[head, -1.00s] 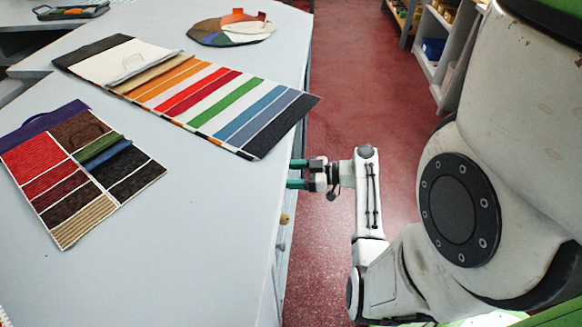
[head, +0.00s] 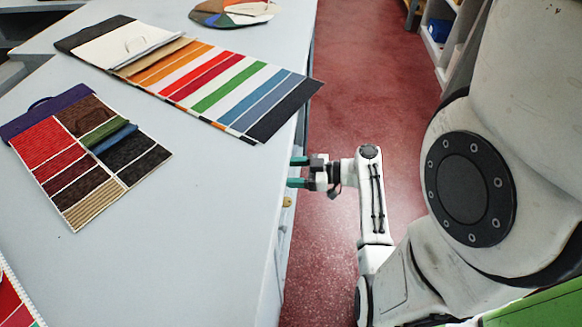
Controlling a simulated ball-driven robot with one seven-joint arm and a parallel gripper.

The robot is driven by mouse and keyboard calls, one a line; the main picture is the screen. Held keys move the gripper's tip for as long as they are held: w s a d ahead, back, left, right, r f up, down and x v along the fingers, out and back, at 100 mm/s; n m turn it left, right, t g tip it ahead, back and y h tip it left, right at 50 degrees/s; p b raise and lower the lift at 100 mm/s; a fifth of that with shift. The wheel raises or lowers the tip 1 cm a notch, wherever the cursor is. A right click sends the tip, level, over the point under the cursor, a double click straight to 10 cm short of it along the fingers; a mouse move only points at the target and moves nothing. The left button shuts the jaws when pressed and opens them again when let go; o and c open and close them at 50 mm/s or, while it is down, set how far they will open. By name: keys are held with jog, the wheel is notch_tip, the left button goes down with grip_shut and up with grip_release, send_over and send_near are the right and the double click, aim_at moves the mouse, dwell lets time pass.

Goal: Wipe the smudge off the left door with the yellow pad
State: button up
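My gripper (head: 297,172) is at the right edge of the counter, low beside its front face. Its two teal-tipped fingers are apart, with nothing visible between them. The fingers point left toward the counter front. A small brass-coloured knob (head: 287,202) shows on the counter front just below the gripper. The door faces are seen too edge-on to make out. I see no smudge and no yellow pad in this view.
The pale counter (head: 200,240) fills the left side. It carries a striped swatch board (head: 225,92), a fabric sample card (head: 85,150) and a round swatch fan (head: 235,12). Red floor (head: 365,90) lies open to the right, with shelving (head: 440,45) at the back.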

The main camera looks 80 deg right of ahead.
jog(key=d+r+b, duration=0.1)
jog(key=d+b, duration=0.7)
jog(key=d, duration=0.4)
jog(key=shift+w+r, duration=0.3)
jog(key=shift+w, duration=0.1)
dwell(0.8)
jog(key=s+b, duration=0.1)
jog(key=s, duration=0.5)
jog(key=shift+d, duration=0.2)
jog(key=shift+s, duration=0.1)
dwell(0.4)
